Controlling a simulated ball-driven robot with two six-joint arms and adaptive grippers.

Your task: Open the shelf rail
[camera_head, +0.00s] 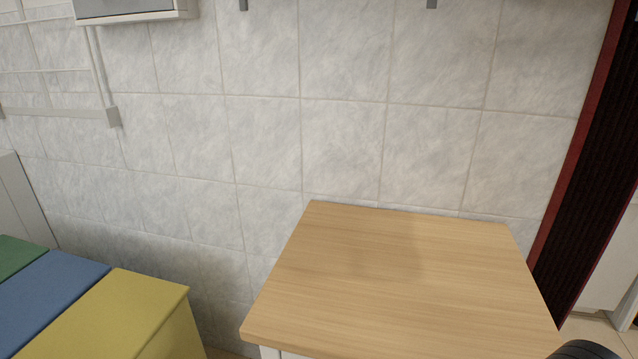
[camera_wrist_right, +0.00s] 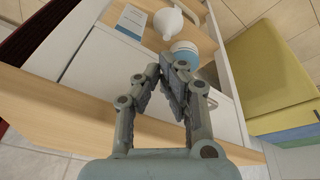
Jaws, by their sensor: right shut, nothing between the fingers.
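A cabinet with a light wooden top (camera_head: 390,285) stands against the wall in the head view. The right wrist view shows the wooden top (camera_wrist_right: 60,118) at a slant, with white panels (camera_wrist_right: 85,62) beyond it. Past these, a wooden shelf board (camera_wrist_right: 72,22) holds a white teapot-like object (camera_wrist_right: 176,22), a blue-and-white jar (camera_wrist_right: 184,52) and a small pale box (camera_wrist_right: 131,20). I cannot tell how far the shelf rail stands out. My right gripper (camera_wrist_right: 166,66) is shut and empty, its tips in front of the jar in this picture; contact is unclear. My left gripper is out of view.
A bench with yellow (camera_head: 110,315), blue (camera_head: 50,290) and green (camera_head: 18,255) sections stands left of the cabinet, with a gap between. A dark red-edged panel (camera_head: 585,150) is at right. The wooden top is bare. Tiled floor (camera_wrist_right: 240,12) shows beyond the shelf.

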